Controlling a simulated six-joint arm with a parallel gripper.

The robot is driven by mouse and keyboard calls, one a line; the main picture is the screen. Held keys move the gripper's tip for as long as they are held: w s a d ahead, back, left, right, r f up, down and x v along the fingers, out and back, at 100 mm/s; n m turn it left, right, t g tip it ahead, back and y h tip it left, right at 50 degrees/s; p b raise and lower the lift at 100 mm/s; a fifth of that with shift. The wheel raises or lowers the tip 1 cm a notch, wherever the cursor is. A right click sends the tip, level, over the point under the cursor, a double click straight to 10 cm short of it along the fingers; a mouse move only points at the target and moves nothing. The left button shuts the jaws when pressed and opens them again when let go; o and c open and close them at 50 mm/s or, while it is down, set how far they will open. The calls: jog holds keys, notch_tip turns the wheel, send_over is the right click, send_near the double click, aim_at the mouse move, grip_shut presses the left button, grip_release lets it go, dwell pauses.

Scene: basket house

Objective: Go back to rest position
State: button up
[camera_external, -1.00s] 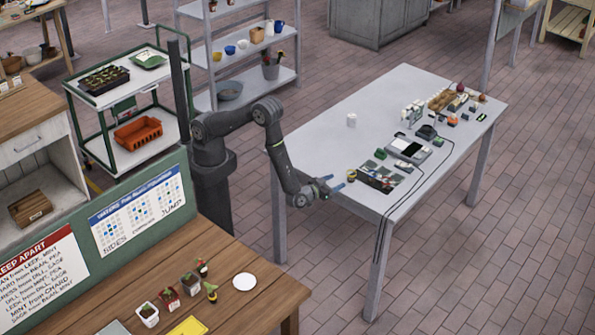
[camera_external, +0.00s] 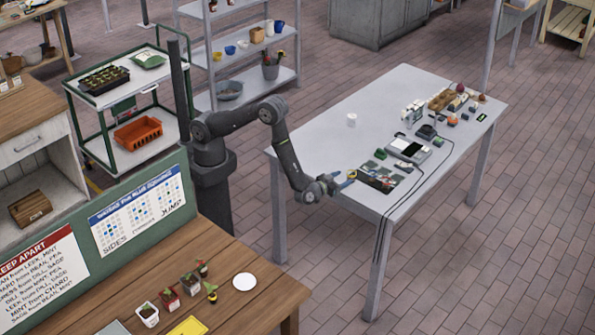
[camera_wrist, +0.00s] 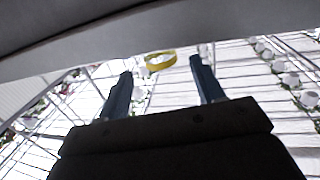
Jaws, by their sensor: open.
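A yellow ring-like thing (camera_wrist: 160,61) shows past and between the fingertips. A small yellow round thing (camera_external: 351,174) shows just beyond the gripper in the external view; I cannot tell whether it touches a finger. My arm is bent and reaches out and down from its column.
The grey table holds a dark picture-like sheet (camera_external: 378,178), a device (camera_external: 408,150) with hanging cables, a white cup (camera_external: 351,120) and several small goods at the far end. A wooden table (camera_external: 225,293) with small pots stands in front. A green cart (camera_external: 150,150) stands left.

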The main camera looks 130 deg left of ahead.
aim_at(348, 175)
jog(key=x, duration=0.6)
jog(key=shift+r, duration=1.75)
